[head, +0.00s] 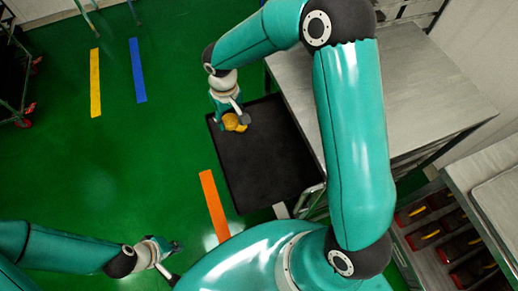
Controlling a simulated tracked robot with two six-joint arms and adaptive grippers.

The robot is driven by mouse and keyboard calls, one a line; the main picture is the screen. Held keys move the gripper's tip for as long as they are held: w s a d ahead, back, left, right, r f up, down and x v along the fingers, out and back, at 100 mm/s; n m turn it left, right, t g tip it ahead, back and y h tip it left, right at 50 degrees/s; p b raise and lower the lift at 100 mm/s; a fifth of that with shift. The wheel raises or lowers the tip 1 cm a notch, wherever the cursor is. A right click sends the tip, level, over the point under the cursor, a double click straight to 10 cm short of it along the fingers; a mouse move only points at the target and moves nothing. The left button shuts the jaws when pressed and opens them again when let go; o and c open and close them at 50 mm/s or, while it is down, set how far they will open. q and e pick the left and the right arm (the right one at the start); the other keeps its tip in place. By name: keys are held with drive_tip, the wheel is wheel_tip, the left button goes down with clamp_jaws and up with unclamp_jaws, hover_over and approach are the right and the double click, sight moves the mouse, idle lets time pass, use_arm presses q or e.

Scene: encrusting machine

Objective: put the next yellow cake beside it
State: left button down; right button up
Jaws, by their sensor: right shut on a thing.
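A black tray (262,172) lies in the middle of the view, mostly bare. My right gripper (231,117) reaches down over the tray's far left corner and is shut on a yellow cake (231,122). More yellow shows close beside the fingers, low at the tray; I cannot tell whether it is a second cake or part of the same one. The fingers hide part of it, and I cannot tell whether the held cake touches the tray. My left gripper (174,262) is open and empty at the lower left, over the green floor, away from the tray.
A grey metal table (420,85) stands right of the tray, partly behind my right arm. A shelf with dark red and yellow bins (440,235) is at the lower right. Orange (213,203), blue (138,70) and yellow (95,82) strips mark the open green floor.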

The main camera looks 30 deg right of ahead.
drive_tip(key=shift+d+n, duration=0.15)
drive_tip(key=shift+n, duration=0.25)
drive_tip(key=d+r+n+b, duration=0.1)
drive_tip(key=d+n+b, duration=0.3)
drive_tip(key=n+b, duration=0.4)
wheel_tip(320, 180, up, 3)
drive_tip(key=n+b, duration=0.6)
drive_tip(key=n, duration=1.1)
hover_over(264, 149)
drive_tip(key=shift+n, duration=0.3)
wheel_tip(264, 149, down, 20)
drive_tip(key=b, duration=0.3)
drive_tip(key=shift+r+b, duration=0.1)
drive_tip(key=shift+b, duration=0.3)
drive_tip(key=o, duration=1.1)
drive_tip(key=shift+o, duration=0.2)
